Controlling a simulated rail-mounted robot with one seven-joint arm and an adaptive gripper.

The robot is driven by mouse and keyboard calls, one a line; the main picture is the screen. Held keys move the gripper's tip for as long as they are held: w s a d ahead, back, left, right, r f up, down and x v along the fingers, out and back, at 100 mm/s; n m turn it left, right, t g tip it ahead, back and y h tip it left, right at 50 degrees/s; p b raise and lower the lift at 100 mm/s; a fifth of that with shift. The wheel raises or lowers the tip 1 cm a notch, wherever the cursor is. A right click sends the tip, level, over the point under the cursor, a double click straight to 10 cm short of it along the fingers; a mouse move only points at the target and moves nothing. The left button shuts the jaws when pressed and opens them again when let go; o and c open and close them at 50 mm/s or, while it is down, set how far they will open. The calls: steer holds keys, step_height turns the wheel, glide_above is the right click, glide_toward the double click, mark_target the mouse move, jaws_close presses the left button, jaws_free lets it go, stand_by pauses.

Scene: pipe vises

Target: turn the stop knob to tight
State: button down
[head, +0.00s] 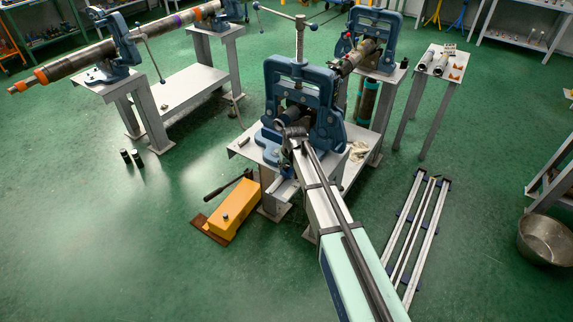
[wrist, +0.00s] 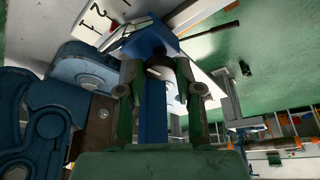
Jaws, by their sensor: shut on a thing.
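My gripper (head: 291,137) is at the lower front of the near blue pipe vise (head: 331,88), low in its frame. In the wrist view my gripper (wrist: 161,84) has its two fingers closed in on a small dark rounded piece (wrist: 159,72), which looks like the stop knob. The fingertips hide much of it, and its turn position cannot be told. A blue bar (wrist: 152,125) shows between the fingers. In the head view the knob is hidden behind my gripper and arm.
A white plate with black figures (wrist: 92,20) shows at the wrist view's top left. Blue vise parts (wrist: 85,68) crowd the left side. A yellow pump-like unit (head: 232,209) lies on the floor left of the vise stand. Long rails (head: 413,240) lie right. Open green floor surrounds them.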

steer(key=shift+f, duration=0.1)
steer(key=shift+m+b, duration=0.35)
steer(key=shift+m, duration=0.05)
steer(key=shift+m+h, duration=0.3)
steer(key=shift+m, duration=0.1)
steer(key=c, duration=0.8)
jaws_free()
steer(key=shift+a, duration=0.1)
steer(key=shift+o, duration=0.2)
steer(key=v, duration=1.2)
